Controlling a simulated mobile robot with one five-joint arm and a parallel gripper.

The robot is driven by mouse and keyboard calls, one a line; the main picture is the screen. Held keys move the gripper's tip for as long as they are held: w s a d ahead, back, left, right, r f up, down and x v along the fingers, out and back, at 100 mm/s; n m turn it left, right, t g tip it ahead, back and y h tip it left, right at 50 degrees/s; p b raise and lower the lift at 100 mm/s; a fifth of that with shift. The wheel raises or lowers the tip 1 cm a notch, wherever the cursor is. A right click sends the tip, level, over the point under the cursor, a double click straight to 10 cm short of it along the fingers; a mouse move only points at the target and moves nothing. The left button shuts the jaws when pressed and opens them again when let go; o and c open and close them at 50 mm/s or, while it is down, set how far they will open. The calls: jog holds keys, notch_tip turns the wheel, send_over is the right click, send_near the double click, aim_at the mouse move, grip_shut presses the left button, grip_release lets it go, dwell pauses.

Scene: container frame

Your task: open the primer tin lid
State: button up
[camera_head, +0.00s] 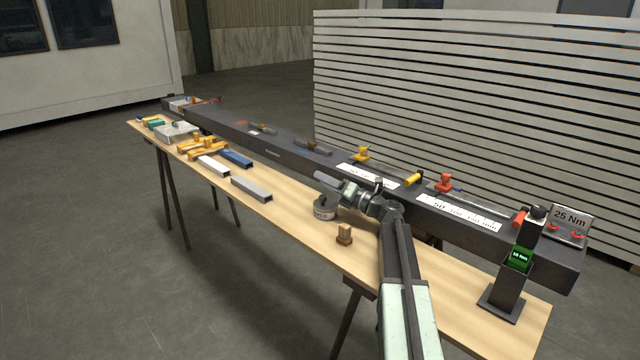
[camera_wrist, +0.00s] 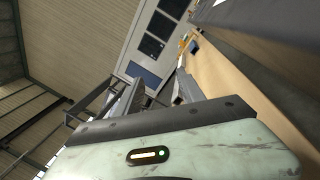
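The tin does not show in the wrist view.
Grey, white and blue bars (camera_head: 250,188) lie to the left. A tool stand (camera_head: 502,302) is at the right end.

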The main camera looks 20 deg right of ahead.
notch_tip(320, 180, up, 4)
jog(key=p, duration=0.4)
jog(key=s+a, duration=0.4)
jog(key=s, duration=1.1)
jog(key=shift+s+r+p, duration=0.25)
jog(key=shift+r+p, duration=0.1)
jog(key=shift+r, duration=0.1)
